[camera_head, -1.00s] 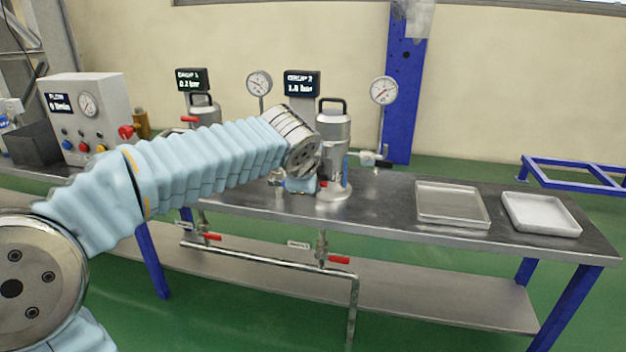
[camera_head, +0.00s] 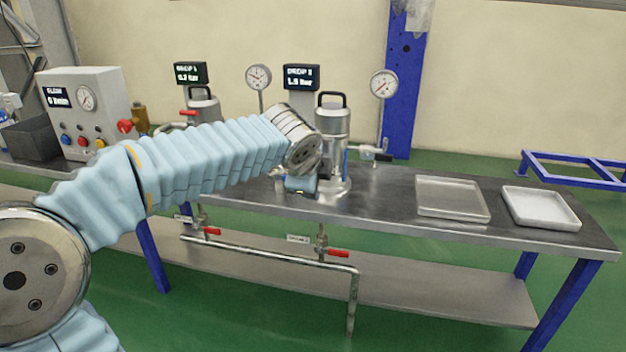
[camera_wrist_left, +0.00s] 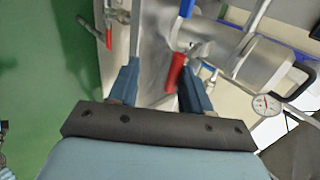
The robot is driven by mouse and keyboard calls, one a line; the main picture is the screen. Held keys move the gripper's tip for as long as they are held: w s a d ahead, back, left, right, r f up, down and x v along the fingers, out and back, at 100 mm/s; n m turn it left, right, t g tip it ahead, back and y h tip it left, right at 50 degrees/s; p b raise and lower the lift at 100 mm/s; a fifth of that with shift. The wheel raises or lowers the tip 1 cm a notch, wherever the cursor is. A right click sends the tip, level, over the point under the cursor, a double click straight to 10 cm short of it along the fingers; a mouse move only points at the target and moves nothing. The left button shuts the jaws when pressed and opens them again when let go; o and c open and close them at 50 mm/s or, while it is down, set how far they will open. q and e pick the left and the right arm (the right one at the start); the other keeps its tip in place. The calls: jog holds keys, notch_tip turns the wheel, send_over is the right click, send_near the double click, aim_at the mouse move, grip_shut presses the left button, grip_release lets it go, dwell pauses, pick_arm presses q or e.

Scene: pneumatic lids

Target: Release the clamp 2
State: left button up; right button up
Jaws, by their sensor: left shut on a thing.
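Vessel 2 (camera_head: 333,140) is a steel canister with a black top handle, standing on the bench behind my left wrist. It also shows, tilted, in the left wrist view (camera_wrist_left: 268,65). A red clamp handle (camera_wrist_left: 175,73) lies between the fingers of my left gripper (camera_wrist_left: 160,78), close to the right-hand finger, and the gripper is shut on it. In the head view my left gripper (camera_head: 312,187) is low at the vessel's front left, partly hidden by my wrist. A blue handle (camera_wrist_left: 187,8) shows beyond the red one. I cannot read a clamp number. My right gripper is not in view.
A second vessel (camera_head: 203,105) stands behind my arm. Gauges (camera_head: 383,85) and display boxes (camera_head: 301,78) rise at the back. A control box (camera_head: 85,110) is at left. Two shallow trays (camera_head: 452,200) lie at right. Red-handled valves (camera_head: 338,253) hang below the bench edge.

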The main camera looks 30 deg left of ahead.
pick_arm(q)
jog(key=p+v, duration=0.3)
jog(key=v, duration=1)
jog(key=shift+s+r, duration=0.25)
jog(key=w+d+f+n+g+h+p, duration=0.2)
jog(key=d+f, duration=0.2)
jog(key=f, duration=0.5)
jog(key=w+d+f+n+g+h+p, duration=0.15)
jog(key=d+f, duration=0.25)
jog(key=f, duration=0.5)
jog(key=w+d+f+n+g+h+p, duration=0.1)
jog(key=w+d+f+n+p, duration=0.2)
jog(key=f, duration=0.5)
jog(key=s+d+f+n+g+p, duration=0.1)
jog(key=s+d+f+n+p, duration=0.1)
jog(key=s+f+n, duration=0.3)
jog(key=s+d+f+n+g+h+p, duration=0.1)
jog(key=s+f+n, duration=0.4)
jog(key=s+f, duration=0.8)
notch_tip(320, 180, down, 2)
jog(key=shift+s+d+f+n+g+p, duration=0.25)
jog(key=shift+s+d+n+g+p, duration=0.25)
jog(key=shift+p, duration=0.75)
